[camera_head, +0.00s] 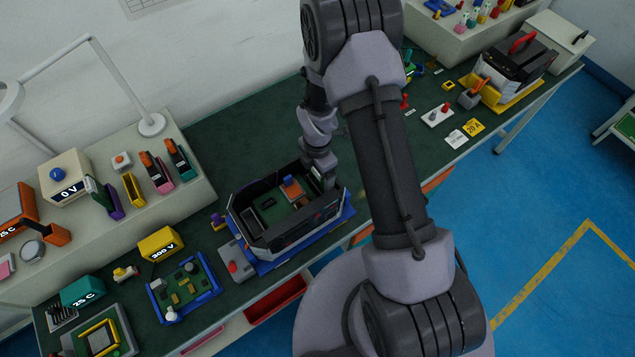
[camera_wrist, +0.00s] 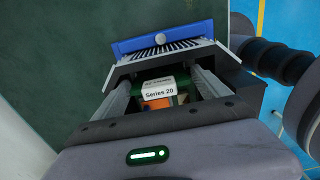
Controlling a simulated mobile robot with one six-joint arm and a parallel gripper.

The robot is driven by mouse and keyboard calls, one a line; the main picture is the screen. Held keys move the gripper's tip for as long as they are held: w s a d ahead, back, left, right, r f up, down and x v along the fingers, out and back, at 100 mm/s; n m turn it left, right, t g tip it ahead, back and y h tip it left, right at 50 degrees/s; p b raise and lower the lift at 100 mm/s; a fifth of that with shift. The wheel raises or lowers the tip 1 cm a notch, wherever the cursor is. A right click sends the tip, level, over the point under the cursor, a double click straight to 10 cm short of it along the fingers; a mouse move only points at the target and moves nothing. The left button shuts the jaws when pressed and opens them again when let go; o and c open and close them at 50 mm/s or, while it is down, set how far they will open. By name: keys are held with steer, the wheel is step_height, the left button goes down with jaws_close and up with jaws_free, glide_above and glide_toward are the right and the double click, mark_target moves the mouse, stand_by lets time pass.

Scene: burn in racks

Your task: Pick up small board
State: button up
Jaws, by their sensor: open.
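An open black case (camera_head: 290,235) sits on a blue base (camera_head: 268,266) on the green bench. Inside it lies a green board (camera_head: 268,204), with an orange block (camera_head: 291,187) near it. I cannot tell which piece is the small board. My gripper (camera_wrist: 163,76) is open and points down at the case's right end in the head view. In the wrist view a pale block labelled "Series 20" (camera_wrist: 158,94) shows between the fingers, with orange and green bits below it. Contact cannot be seen. In the head view the fingertips are hidden behind the case wall.
A grey box with a red button (camera_head: 234,267) stands beside the case. A blue tray with a green board (camera_head: 184,289) and a yellow "300 V" box (camera_head: 160,243) are at left. A black machine (camera_head: 515,65) stands far right. Bare green bench lies behind the case.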

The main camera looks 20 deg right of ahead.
mark_target(317, 178)
step_height(317, 178, down, 3)
steer(key=shift+w+f+b, duration=0.1)
steer(key=shift+b, duration=0.5)
steer(key=shift+r, duration=0.25)
steer(key=shift+c, duration=0.4)
steer(key=c, duration=1.1)
